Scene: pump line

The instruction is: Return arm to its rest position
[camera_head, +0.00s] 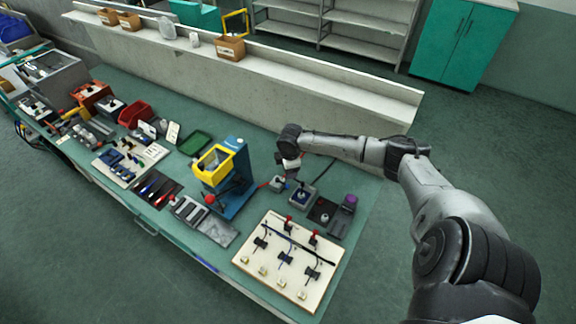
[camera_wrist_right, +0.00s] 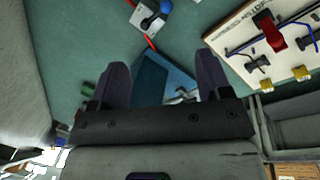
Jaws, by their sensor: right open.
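My right arm (camera_head: 345,147) comes in from the right and reaches over the workbench (camera_head: 365,225). In the head view its wrist hangs above the bench, to the right of the blue press with the yellow frame (camera_head: 213,165). In the right wrist view my right gripper (camera_wrist_right: 163,80) has its two dark fingers spread apart, with nothing between them. A blue surface (camera_wrist_right: 165,75) shows below and beyond the fingers; whether it is the press base, I cannot tell. My left gripper is not in view.
A cream board with red clamps and black fittings (camera_head: 265,272) lies at the bench's near right; it also shows in the wrist view (camera_wrist_right: 240,40). A blue-knobbed box (camera_head: 304,197) and a purple-topped part (camera_head: 350,200) stand beyond it. Trays and tools crowd the left. A ledge (camera_head: 330,90) runs behind.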

